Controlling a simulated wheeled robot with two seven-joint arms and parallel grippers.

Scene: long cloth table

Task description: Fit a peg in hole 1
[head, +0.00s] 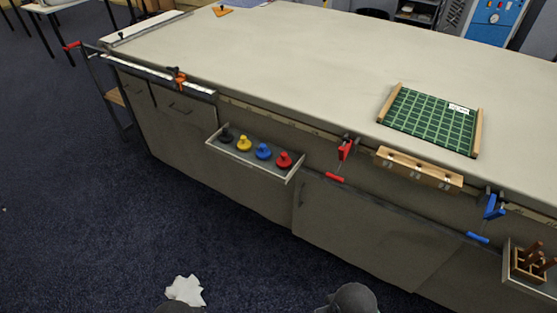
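A light wooden block (420,169) sits at the table's near edge, right of centre, with several small white labels on its front. The labels are too small to read, so I cannot tell which hole is 1. At the lower right, a wooden rack (527,268) with upright reddish-brown pegs (537,247) stands in a shelf tray on the bench front, partly cut by the frame edge. Neither of my grippers shows; only dark rounded parts, seemingly mine, show at the bottom edge.
A shelf tray (226,151) holds black, yellow, blue and red knobbed pieces. A red clamp (345,149) and a blue clamp (491,208) flank the block. A green gridded board (428,121) lies on the table (270,70), mostly clear. White scrap (185,290) lies on the floor.

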